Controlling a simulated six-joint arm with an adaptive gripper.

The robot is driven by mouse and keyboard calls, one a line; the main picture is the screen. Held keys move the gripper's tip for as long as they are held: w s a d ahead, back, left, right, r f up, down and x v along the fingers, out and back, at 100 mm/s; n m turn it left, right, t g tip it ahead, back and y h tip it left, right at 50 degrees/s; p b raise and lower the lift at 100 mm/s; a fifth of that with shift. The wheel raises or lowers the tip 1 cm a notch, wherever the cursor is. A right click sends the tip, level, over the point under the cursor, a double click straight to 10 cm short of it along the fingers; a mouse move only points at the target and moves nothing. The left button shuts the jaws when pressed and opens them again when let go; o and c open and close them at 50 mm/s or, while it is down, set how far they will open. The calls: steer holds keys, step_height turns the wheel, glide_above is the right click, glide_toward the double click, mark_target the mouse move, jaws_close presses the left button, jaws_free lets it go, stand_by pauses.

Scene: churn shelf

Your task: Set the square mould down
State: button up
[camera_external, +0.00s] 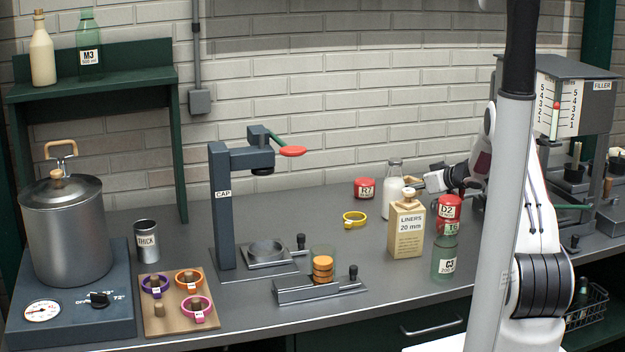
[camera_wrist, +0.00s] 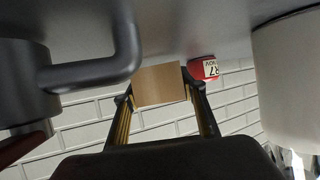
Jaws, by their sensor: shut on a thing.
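My gripper (camera_wrist: 160,92) is shut on a plain tan square block, which I take for the square mould (camera_wrist: 160,84). The block sits between the two fingertips in the wrist view, with its flat face toward the camera. In the external view my gripper (camera_external: 424,184) reaches in from the right, above the counter and beside the milk bottle and the liners box. The held block is too small and crowded there to make out clearly. From these frames I cannot tell whether it touches any surface.
The liners box (camera_external: 406,232), milk bottle (camera_external: 392,196), red D2 tin (camera_external: 449,207) and green C3 bottle (camera_external: 444,262) crowd around my gripper. The R7 tin (camera_external: 365,188) and a yellow ring (camera_external: 355,219) lie left. The cap press (camera_external: 222,215) stands farther left. Counter (camera_external: 330,215) shows bare between them.

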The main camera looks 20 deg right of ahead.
steer(key=shift+f, duration=0.5)
steer(key=o, duration=1.2)
steer(key=shift+c, duration=0.2)
steer(key=shift+r, duration=0.2)
steer(key=shift+r, duration=0.5)
steer(key=shift+v, duration=3.7)
steer(key=shift+f, duration=0.1)
